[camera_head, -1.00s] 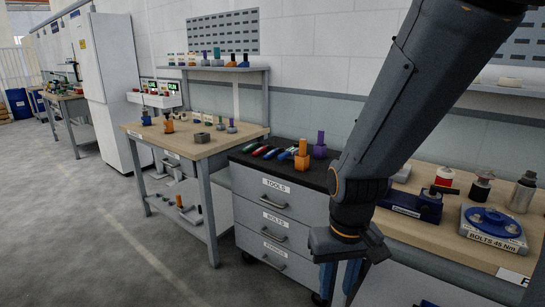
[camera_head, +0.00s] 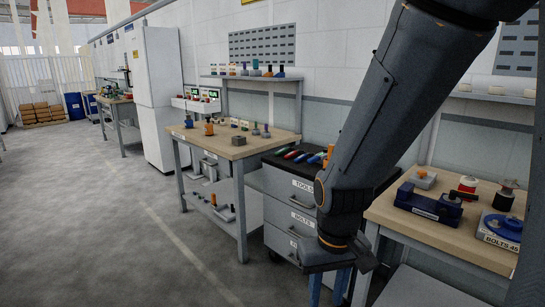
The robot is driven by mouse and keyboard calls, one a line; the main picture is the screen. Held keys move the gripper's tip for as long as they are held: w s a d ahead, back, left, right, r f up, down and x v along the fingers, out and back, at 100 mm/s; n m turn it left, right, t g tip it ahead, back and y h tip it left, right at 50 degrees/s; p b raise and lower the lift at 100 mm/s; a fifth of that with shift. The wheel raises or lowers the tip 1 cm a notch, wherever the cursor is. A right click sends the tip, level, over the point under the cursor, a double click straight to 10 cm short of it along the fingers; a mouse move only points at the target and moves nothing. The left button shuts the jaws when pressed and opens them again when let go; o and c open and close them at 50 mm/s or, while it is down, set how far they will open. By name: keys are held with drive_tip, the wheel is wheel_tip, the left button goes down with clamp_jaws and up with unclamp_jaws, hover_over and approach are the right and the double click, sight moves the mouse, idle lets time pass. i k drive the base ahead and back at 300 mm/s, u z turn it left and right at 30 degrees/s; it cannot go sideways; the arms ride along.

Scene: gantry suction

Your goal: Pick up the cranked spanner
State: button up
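I cannot make out a cranked spanner for certain. Several small hand tools with coloured handles (camera_head: 297,155) lie on the black top of the drawer cabinet (camera_head: 288,208) labelled TOOLS and BOLTS; they are too small to tell apart. My gripper (camera_head: 328,296) hangs at the bottom of the view, in front of the cabinet's lower drawers. Its two blue fingers are apart, with nothing seen between them. My arm hides the right part of the cabinet and much of its top.
A wooden workbench (camera_head: 222,150) with small parts stands left of the cabinet, with a lower shelf. Another bench (camera_head: 430,235) at right carries a blue vise (camera_head: 428,201) and a bolt plate (camera_head: 500,228). A white tall cabinet (camera_head: 160,95) stands further back. The floor at left is clear.

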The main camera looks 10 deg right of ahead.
sight(304, 156)
drive_tip(key=u, duration=0.5)
drive_tip(key=i, duration=2.7)
drive_tip(key=z, duration=1.3)
drive_tip(key=i, duration=0.75)
drive_tip(key=z, duration=0.7)
